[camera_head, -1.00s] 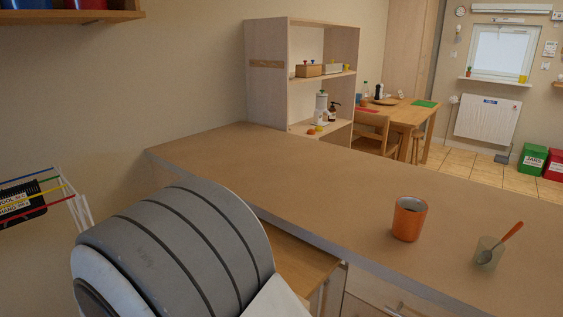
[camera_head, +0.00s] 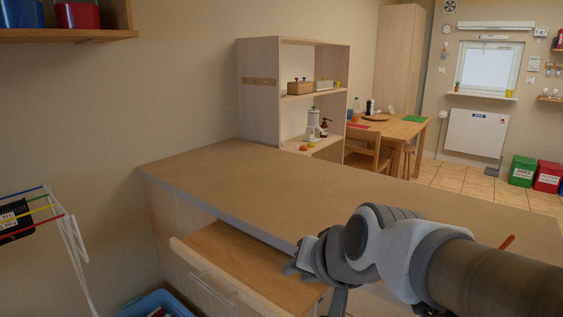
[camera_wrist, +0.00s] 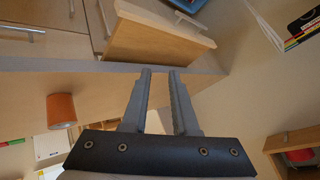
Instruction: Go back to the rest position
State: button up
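My gripper (camera_wrist: 160,75) shows in the wrist view with its two grey fingers apart and nothing between them. In the head view my arm reaches in from the right, across the front edge of the counter; its fingers cannot be made out clearly there. The orange cup (camera_wrist: 61,109) shows in the wrist view, apart from the fingers.
The brown counter (camera_head: 230,170) is bare on its left part. A drawer (camera_head: 215,272) stands open below it, close to my arm. A rack (camera_head: 62,225) and a blue bin (camera_head: 155,303) are at the left. A shelf unit (camera_head: 258,95) stands behind the counter.

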jog(key=s+d+f+n+g+h, duration=0.2)
jog(key=s+d+h, duration=0.2)
jog(key=s+d, duration=0.7)
notch_tip(320, 180, up, 14)
jog(key=p, duration=1.4)
jog(key=shift+d, duration=0.1)
